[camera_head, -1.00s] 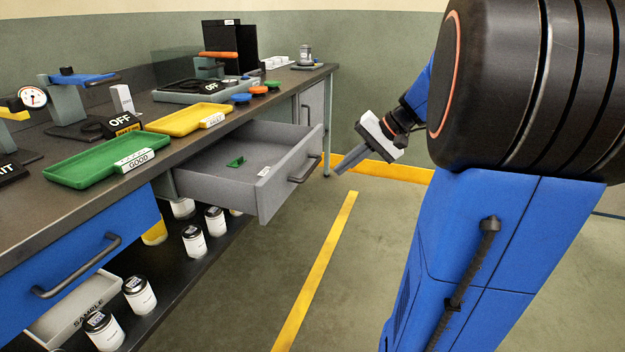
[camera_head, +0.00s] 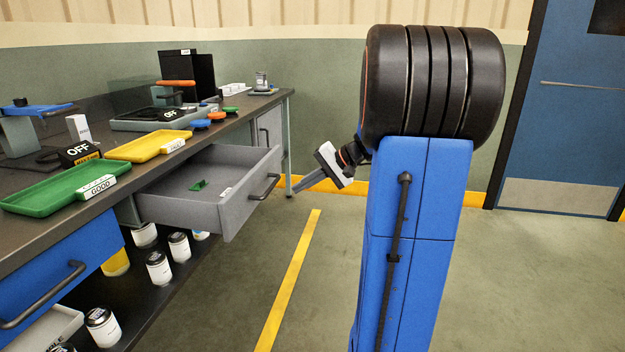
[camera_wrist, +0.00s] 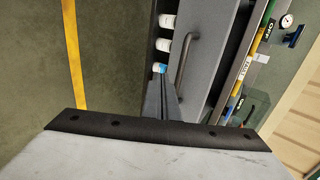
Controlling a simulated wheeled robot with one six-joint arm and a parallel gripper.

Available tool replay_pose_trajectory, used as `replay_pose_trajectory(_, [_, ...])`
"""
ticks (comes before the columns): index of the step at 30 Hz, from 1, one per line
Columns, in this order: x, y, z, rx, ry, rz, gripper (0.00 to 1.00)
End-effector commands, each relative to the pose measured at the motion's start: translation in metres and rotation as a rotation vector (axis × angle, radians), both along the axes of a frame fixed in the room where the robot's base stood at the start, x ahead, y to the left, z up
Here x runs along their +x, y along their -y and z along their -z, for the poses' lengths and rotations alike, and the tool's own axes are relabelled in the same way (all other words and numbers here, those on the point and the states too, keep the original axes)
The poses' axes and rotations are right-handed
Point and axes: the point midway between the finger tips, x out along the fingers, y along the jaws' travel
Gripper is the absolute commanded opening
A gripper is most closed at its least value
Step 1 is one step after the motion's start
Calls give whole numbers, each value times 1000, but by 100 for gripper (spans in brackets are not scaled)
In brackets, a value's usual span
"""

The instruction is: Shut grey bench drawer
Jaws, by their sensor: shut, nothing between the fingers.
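The grey bench drawer (camera_head: 235,207) is pulled well out from under the bench top. A dark bar handle (camera_head: 264,187) is on its front, and a small green piece (camera_head: 198,185) lies inside. My gripper (camera_head: 301,188) is to the right of the drawer front, shut and empty, with its fingers pointing toward the handle but apart from it in the head view. In the wrist view my shut fingers (camera_wrist: 162,100) point up toward the grey drawer front (camera_wrist: 215,65), and the handle (camera_wrist: 183,58) shows just beyond the tips. I cannot tell the exact gap.
A blue drawer (camera_head: 60,265) is at the near left. The bench top holds a green tray (camera_head: 50,192) and a yellow tray (camera_head: 140,146). White jars (camera_head: 158,268) stand on the lower shelf. The floor right of the drawer is clear, with a yellow line (camera_head: 290,280).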

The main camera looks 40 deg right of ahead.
Motion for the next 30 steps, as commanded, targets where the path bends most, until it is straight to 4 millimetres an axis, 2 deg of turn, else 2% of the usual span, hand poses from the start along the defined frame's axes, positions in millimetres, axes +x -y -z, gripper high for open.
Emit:
replay_pose_trajectory(4, [16,-15,15,2,-1,-3,0])
replay_pose_trajectory(12, [39,-31,7,0,0,-1,0])
replay_pose_trajectory(30, [45,-37,6,0,0,-1,0])
